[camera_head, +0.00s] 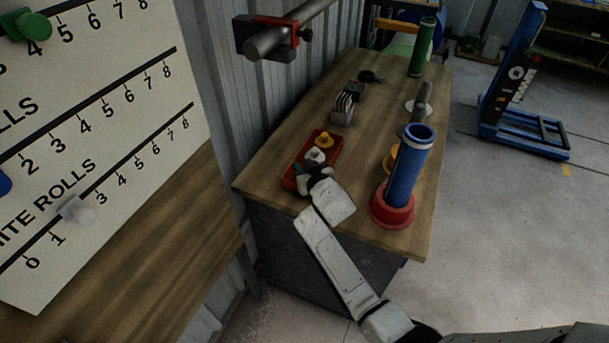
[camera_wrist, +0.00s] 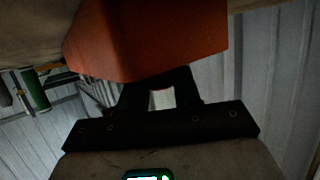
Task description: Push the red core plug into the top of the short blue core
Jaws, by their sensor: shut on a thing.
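The blue core (camera_head: 406,172) stands upright at the right of the bench, with its open top facing up and a red flanged base (camera_head: 391,212) around its foot. My gripper (camera_head: 317,171) is low at the near part of an orange-red tray (camera_head: 290,180), left of the blue core and apart from it. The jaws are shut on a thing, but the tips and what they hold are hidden. In the wrist view an orange-red surface (camera_wrist: 165,35), perhaps the tray's wall, covers the fingertips. I cannot make out a separate red core plug.
A yellow plug (camera_head: 324,140) and a white plug (camera_head: 315,155) sit in the tray. A yellow flange (camera_head: 389,161) and a grey post (camera_head: 424,100) stand behind the blue core. A green roll (camera_head: 421,48) stands at the far end. Bench top between tray and core is clear.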

